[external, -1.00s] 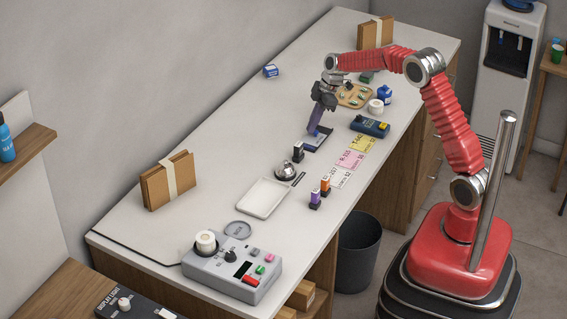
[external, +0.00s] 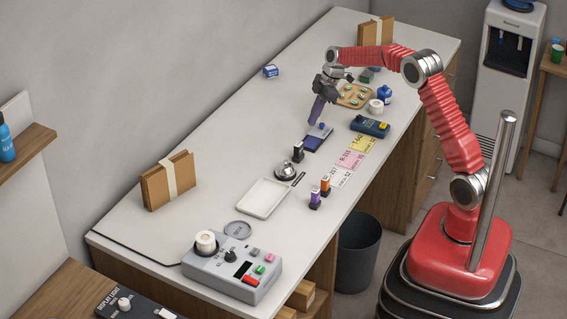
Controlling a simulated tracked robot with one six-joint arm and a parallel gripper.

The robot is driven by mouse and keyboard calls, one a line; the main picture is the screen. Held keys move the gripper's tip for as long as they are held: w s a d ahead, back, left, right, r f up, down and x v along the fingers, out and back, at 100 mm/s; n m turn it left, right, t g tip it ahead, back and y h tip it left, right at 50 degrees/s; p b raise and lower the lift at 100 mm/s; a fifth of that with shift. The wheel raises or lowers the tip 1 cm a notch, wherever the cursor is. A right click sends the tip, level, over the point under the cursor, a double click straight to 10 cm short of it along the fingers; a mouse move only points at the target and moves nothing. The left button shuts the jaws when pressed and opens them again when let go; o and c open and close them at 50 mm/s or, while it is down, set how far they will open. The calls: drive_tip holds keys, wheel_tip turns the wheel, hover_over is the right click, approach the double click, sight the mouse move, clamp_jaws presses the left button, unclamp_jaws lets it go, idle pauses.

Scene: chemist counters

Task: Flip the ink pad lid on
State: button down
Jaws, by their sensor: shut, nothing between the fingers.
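The ink pad (external: 313,144) lies on the counter, its dark blue face showing toward the front. A paler, greyish part, which looks like its lid (external: 325,131), sits at the far side of the pad with a small blue spot on it. I cannot tell the lid's exact angle at this size. My gripper (external: 312,123) points down with its purple fingers shut and empty. The fingertips are just above or beside the far left edge of the pad; I cannot tell whether they touch it.
A dark stamp (external: 298,153) and a bell (external: 286,170) stand close in front of the pad. Coloured cards (external: 352,159) lie to its right, near a dark blue device (external: 370,126). A wooden tray (external: 354,95) is behind. The counter (external: 240,125) to the left is clear.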

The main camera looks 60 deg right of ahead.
sight(318, 129)
drive_tip(key=shift+w+a+r, duration=0.55)
drive_tip(key=shift+w+r, duration=0.05)
drive_tip(key=shift+r, duration=0.1)
drive_tip(key=v, duration=0.9)
